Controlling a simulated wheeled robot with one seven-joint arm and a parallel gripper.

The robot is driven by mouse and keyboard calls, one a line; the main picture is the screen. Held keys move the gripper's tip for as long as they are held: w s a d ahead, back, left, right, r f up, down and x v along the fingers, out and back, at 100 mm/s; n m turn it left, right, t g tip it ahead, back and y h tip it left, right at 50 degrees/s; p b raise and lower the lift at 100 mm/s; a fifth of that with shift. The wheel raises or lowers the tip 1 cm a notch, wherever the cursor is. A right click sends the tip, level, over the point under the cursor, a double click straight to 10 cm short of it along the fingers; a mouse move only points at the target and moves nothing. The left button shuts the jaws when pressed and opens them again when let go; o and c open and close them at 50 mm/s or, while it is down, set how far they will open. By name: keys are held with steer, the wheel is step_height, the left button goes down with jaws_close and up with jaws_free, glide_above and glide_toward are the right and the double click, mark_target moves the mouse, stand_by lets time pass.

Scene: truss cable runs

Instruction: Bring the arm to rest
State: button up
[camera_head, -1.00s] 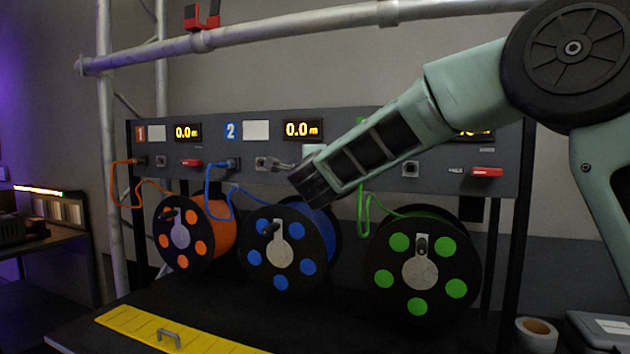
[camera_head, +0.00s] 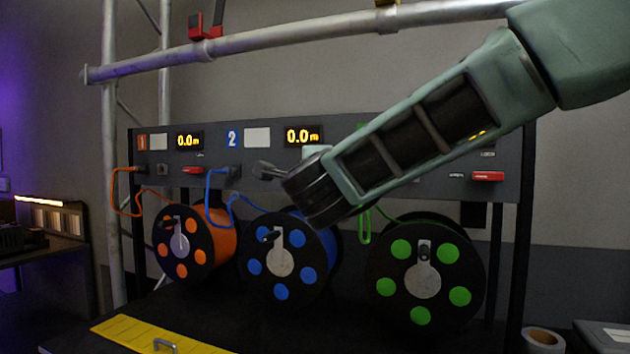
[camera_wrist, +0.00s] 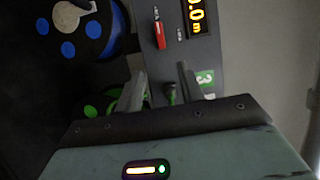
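My arm stretches from the upper right across the panel and hides much of section 3.
The grey panel (camera_head: 350,135) stands behind an orange reel (camera_head: 195,243), a blue reel (camera_head: 281,262) and a green reel (camera_head: 424,275). A red switch (camera_wrist: 158,35) shows near the fingers. A metal truss tube (camera_head: 300,32) runs above. A yellow strip (camera_head: 160,338) lies at the bench front.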

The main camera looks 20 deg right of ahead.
steer(key=s+a+f+n+g+y+p, duration=0.1)
steer(key=s+a+f+n+g+y, duration=0.8)
steer(key=s+a+f+n, duration=0.65)
steer(key=s+d+f+n+g+h, duration=0.1)
steer(key=s+d+f+n+g, duration=0.2)
steer(key=s, duration=0.4)
steer(key=s+d+f+n+g+h, duration=0.2)
steer(key=s+d+f+n, duration=0.3)
steer(key=s+f, duration=0.1)
steer(key=s+d+f+n+g+h+p, duration=0.1)
steer(key=s+d+f+n+g, duration=0.2)
steer(key=s, duration=0.5)
steer(key=shift+d+f+n+g, duration=0.3)
steer(key=shift+d+f+n, duration=0.5)
steer(key=shift+d, duration=0.3)
